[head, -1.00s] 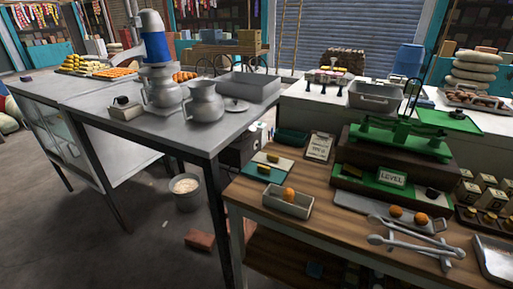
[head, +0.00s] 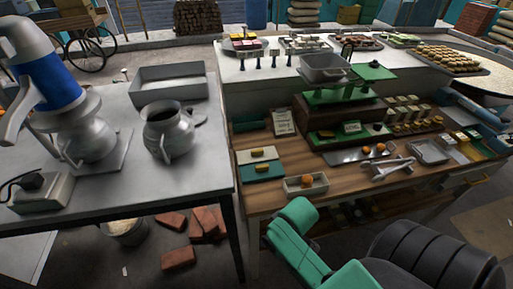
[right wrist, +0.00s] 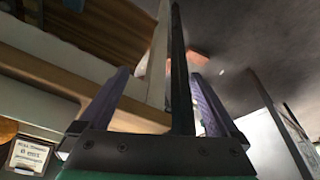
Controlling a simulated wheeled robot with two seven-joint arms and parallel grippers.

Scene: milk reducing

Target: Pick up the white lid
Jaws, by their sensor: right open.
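A small pale grey-white disc that looks like the lid (head: 201,119) lies on the grey metal table (head: 205,172). In the head view only green and black parts of my arm show at the bottom. My left gripper is not in view.
A blue-banded metal machine (head: 52,85) stands at the left of the table. A rectangular metal tray (head: 170,84) sits behind the jug. The wooden counter (head: 262,198) at right holds a green scale (head: 340,97) and tongs (head: 388,168). Bricks (head: 178,258) lie on the floor.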

